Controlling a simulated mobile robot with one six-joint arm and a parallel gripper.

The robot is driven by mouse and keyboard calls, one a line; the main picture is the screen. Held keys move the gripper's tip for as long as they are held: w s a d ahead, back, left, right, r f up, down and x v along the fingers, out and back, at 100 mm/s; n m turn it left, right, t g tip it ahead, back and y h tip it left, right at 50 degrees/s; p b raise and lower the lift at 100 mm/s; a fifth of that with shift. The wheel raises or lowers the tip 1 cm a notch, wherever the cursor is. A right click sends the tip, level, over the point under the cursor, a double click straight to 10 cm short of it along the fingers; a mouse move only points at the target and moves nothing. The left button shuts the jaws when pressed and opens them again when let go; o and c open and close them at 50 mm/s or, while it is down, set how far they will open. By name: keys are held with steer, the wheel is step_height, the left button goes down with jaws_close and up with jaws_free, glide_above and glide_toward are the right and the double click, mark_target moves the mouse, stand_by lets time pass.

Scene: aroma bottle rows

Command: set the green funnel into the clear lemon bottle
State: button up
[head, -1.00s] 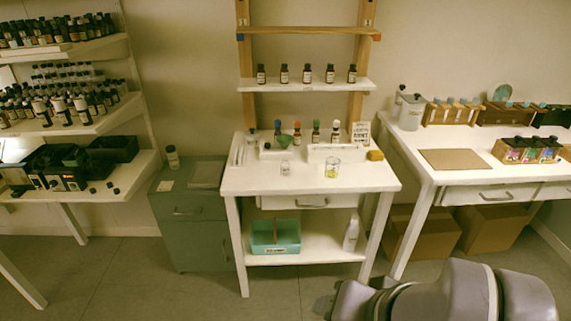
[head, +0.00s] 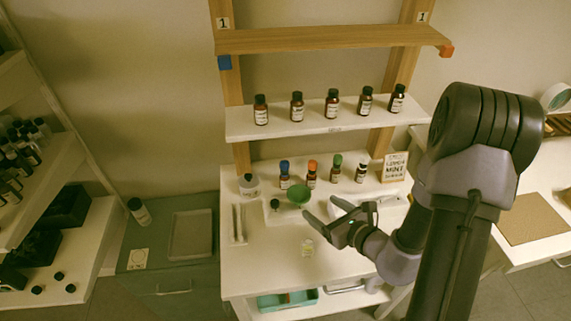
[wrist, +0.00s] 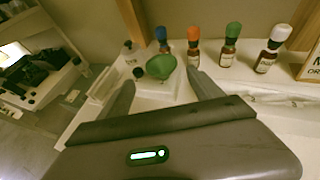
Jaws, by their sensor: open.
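The green funnel (head: 299,194) sits on a low white stand on the white table, and it also shows in the wrist view (wrist: 160,66), ahead of and between the fingers. My gripper (head: 320,212) is open and empty. Its fingers point at the funnel and look a little short of it; contact cannot be told.
Several brown bottles with coloured caps, one blue-capped (head: 284,174), stand behind the funnel beside a sign card (head: 394,167). A white shelf (head: 330,123) with dark bottles hangs above. White sticks (head: 239,223) lie at the left. The table front is mostly clear.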

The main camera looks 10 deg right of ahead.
mark_target(294, 190)
steer(key=b+x, duration=0.1)
steer(key=x, duration=0.4)
steer(key=b+x, duration=0.2)
steer(key=x, duration=0.3)
steer(key=b+x, duration=0.2)
steer(key=x, duration=0.4)
steer(key=shift+s+d+f, duration=0.1)
steer(key=shift+s+f, duration=0.05)
steer(key=shift+f, duration=0.25)
steer(key=shift+r, duration=0.1)
steer(key=c, duration=1.1)
steer(key=shift+r, duration=0.1)
